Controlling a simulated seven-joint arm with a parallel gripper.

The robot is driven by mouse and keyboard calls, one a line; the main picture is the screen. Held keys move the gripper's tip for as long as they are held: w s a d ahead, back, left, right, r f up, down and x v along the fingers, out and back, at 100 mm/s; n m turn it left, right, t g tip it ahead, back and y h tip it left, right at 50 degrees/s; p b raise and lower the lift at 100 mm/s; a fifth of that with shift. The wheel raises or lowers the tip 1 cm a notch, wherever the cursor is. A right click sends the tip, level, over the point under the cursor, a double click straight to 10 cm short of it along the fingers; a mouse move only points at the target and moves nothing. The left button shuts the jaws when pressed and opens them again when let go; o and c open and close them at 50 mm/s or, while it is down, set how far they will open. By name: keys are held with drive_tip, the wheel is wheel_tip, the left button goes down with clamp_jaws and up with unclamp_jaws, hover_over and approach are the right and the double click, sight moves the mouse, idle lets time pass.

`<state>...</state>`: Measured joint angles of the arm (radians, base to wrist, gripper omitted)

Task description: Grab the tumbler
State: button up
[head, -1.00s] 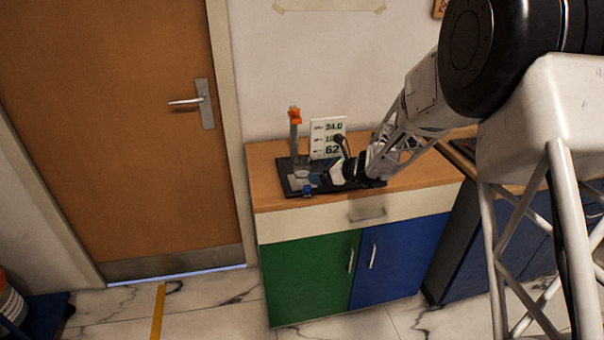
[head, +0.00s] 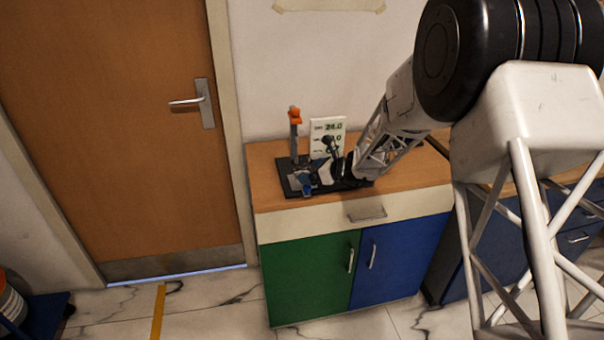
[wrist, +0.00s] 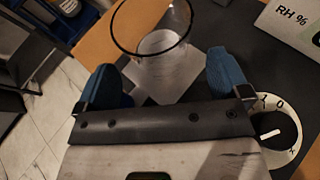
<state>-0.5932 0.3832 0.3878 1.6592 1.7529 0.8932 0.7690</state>
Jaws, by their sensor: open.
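The tumbler (wrist: 158,58) is a clear, dark-rimmed glass in the wrist view, standing on a pale square pad on the dark board. My gripper (wrist: 166,80) is open, with one blue fingertip to the left and one to the right of the tumbler's near side. The tumbler is just ahead of and between the fingertips; I cannot tell whether they touch it. In the head view my gripper (head: 312,178) is low over the board, and the tumbler is hard to make out behind it.
The dark board (head: 352,185) lies on a wooden-topped cabinet (head: 270,198). An upright post with an orange top (head: 294,116) and a white number display (head: 328,130) stand at its back. A round dial (wrist: 278,132) is right of my gripper in the wrist view.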

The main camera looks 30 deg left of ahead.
sight(304, 163)
drive_tip(key=shift+x, duration=1.75)
drive_tip(key=shift+c, duration=0.3)
drive_tip(key=c, duration=1)
drive_tip(key=shift+r, duration=0.4)
drive_tip(key=shift+r, duration=1.35)
drive_tip(key=shift+s+d+r, duration=0.25)
drive_tip(key=shift+s+d, duration=1.5)
drive_tip(key=shift+s, duration=0.15)
drive_tip(key=shift+s+d+r, duration=0.25)
drive_tip(key=shift+s+d, duration=1.55)
drive_tip(key=shift+s, duration=0.15)
drive_tip(key=shift+s+d+r, duration=0.3)
drive_tip(key=shift+s+d, duration=1.45)
drive_tip(key=shift+s, duration=0.15)
drive_tip(key=shift+s+d, duration=0.1)
